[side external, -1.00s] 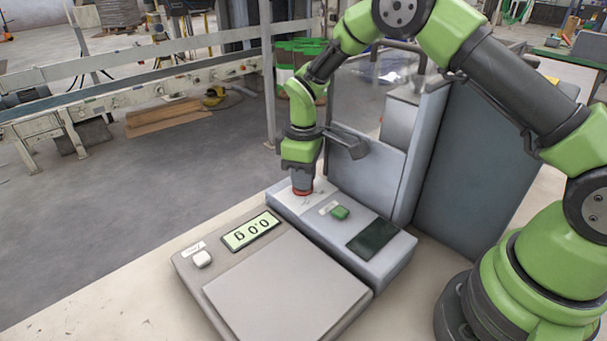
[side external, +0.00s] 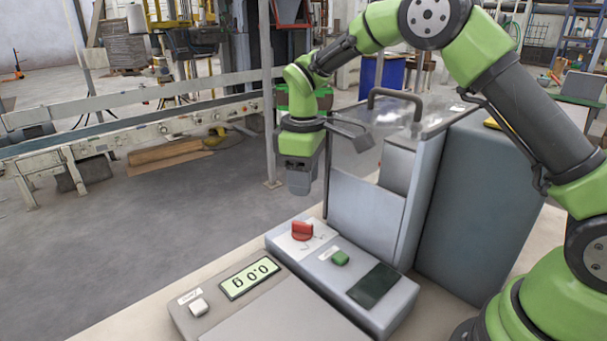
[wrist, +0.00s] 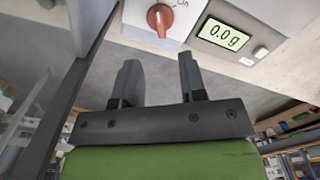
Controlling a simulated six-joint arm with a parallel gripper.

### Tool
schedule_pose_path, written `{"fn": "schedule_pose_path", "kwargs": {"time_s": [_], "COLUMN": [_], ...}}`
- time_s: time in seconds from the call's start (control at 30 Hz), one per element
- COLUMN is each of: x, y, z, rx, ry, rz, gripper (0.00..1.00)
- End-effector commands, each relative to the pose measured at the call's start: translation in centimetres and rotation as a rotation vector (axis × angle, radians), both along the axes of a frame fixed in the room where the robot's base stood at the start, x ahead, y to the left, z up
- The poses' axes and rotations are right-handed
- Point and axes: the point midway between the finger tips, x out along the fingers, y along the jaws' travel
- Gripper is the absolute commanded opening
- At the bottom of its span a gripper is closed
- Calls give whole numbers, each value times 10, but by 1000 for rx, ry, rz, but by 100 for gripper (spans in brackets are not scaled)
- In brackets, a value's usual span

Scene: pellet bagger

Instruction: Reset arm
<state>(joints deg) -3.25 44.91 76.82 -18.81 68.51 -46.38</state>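My gripper (side external: 299,186) hangs in the air above and behind the grey control panel (side external: 322,264), pointing down. In the wrist view its two dark fingers (wrist: 160,78) stand apart with nothing between them, so it is open and empty. The red rotary knob (side external: 302,231) sits on a white label plate at the panel's far end, clear of the gripper. The knob also shows in the wrist view (wrist: 160,18), beyond the fingertips, with "On" partly readable beside it. A green button (side external: 340,258) and a dark screen (side external: 374,286) are on the same panel.
A scale (side external: 275,325) with a display reading 0.0 g (side external: 250,277) and a white button (side external: 198,306) stands in front of the panel. The bagger housing (side external: 470,205), with a clear lid and black handle (side external: 396,95), rises at the right. Open floor lies left.

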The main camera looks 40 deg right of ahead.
Motion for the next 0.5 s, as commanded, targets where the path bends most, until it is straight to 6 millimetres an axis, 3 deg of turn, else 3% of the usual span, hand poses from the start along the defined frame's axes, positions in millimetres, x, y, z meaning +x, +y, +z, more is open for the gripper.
{"fn": "schedule_pose_path", "kwargs": {"time_s": [0.5], "x": [-3], "y": [0], "z": [15], "rx": [5], "ry": [-14], "rz": [-17], "gripper": [38]}}
